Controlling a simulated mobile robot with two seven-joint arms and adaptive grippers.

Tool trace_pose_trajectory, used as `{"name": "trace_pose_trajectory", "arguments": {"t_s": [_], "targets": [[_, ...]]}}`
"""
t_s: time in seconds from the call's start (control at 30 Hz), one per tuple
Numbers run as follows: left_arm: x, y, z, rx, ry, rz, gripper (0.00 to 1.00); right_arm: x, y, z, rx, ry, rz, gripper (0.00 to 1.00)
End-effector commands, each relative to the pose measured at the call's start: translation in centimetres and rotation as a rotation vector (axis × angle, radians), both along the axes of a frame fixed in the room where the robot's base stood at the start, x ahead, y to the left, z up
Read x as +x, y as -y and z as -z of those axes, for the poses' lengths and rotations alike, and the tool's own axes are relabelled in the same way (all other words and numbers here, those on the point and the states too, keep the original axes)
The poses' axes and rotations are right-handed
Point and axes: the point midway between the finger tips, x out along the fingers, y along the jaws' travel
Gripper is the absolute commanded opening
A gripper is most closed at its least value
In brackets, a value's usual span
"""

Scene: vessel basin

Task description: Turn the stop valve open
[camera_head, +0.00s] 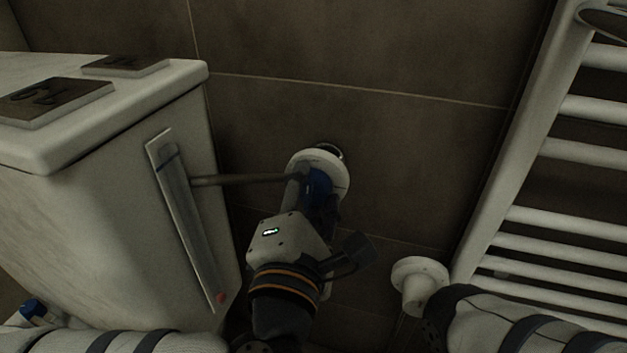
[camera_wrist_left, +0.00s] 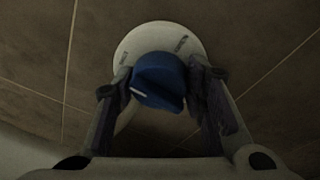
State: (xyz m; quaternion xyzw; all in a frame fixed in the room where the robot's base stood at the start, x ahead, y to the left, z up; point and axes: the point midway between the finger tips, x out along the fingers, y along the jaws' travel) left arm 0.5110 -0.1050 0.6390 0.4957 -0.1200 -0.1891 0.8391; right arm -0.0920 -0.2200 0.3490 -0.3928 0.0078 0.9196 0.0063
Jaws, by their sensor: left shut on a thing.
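The stop valve has a blue knob (camera_head: 320,184) on a white round plate (camera_head: 340,172) against the brown tiled wall. My left gripper (camera_head: 312,186) reaches up to it in the head view and hides part of the knob. In the left wrist view the blue knob (camera_wrist_left: 160,80) sits between the two fingers of my left gripper (camera_wrist_left: 162,88), which are shut on it. The white plate (camera_wrist_left: 150,38) behind it bears dark markings, too blurred to read. A pale line shows on the knob's lower left. My right gripper is not in view.
A white cistern (camera_head: 100,190) stands close on the left, with a thin pipe (camera_head: 240,180) running from its side gauge toward the valve. A white towel radiator (camera_head: 535,130) is on the right. A white round fitting (camera_head: 420,272) sits low between valve and radiator.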

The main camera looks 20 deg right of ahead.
Motion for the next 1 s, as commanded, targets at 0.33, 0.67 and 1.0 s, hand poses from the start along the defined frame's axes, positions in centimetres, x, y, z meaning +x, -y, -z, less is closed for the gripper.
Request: {"name": "trace_pose_trajectory", "arguments": {"t_s": [0.33,0.67,1.0], "targets": [[0.0,0.0,-0.8,0.249,0.174,-0.001,0.10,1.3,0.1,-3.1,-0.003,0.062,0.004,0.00],[0.0,0.0,-0.7,0.509,0.350,-0.002,0.10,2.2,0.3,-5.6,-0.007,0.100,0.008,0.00],[0.0,0.0,-0.6,0.777,0.530,-0.002,0.10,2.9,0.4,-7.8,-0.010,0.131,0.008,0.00]]}}
